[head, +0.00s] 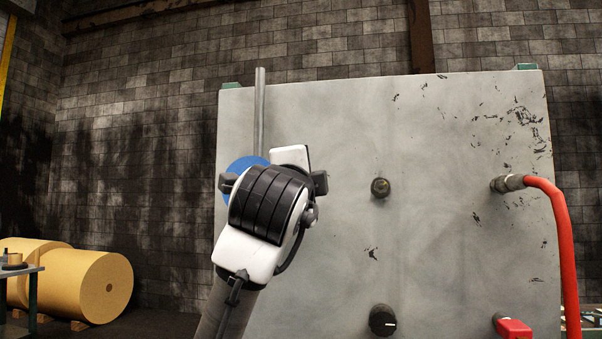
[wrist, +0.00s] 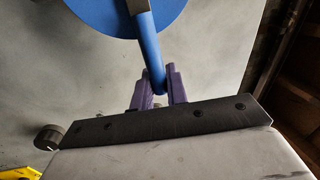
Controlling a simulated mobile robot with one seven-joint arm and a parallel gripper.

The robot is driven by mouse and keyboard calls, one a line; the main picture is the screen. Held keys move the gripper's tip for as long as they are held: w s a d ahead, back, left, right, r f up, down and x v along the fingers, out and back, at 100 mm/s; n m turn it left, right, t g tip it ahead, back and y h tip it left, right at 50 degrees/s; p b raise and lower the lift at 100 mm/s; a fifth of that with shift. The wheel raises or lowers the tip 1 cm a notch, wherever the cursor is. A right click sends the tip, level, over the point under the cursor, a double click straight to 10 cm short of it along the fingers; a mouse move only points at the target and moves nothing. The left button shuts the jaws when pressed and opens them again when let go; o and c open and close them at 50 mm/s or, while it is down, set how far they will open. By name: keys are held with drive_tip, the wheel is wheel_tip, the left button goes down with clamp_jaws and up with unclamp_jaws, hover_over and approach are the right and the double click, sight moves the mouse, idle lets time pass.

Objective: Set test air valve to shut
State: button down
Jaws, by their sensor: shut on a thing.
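A blue disc (head: 243,166) sits on the left part of the grey panel, mostly hidden behind my arm in the head view. In the wrist view the disc (wrist: 115,12) has a blue lever (wrist: 147,45) running from it toward my gripper. I take this to be the test air valve; no label is readable. My gripper (wrist: 160,82) has its purple fingers closed around the lever's end. In the head view my wrist hides the lever and fingers, so the lever's angle on the panel cannot be told there.
Yellow rolls (head: 95,285) lie at lower left, by a small table (head: 20,271).

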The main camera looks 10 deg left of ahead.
drive_tip(key=shift+f+m, duration=0.5)
drive_tip(key=shift+m, duration=0.3)
drive_tip(key=shift+d+f, duration=0.1)
drive_tip(key=c, duration=1.4)
unclamp_jaws()
drive_tip(key=shift+c, duration=0.2)
drive_tip(key=shift+s, duration=0.1)
drive_tip(key=s+f+b, duration=0.2)
drive_tip(key=s+b, duration=0.2)
drive_tip(key=s, duration=0.9)
drive_tip(key=shift+s+a+f+b, duration=0.2)
drive_tip(key=shift+a+f+b, duration=0.1)
drive_tip(key=shift+b, duration=0.05)
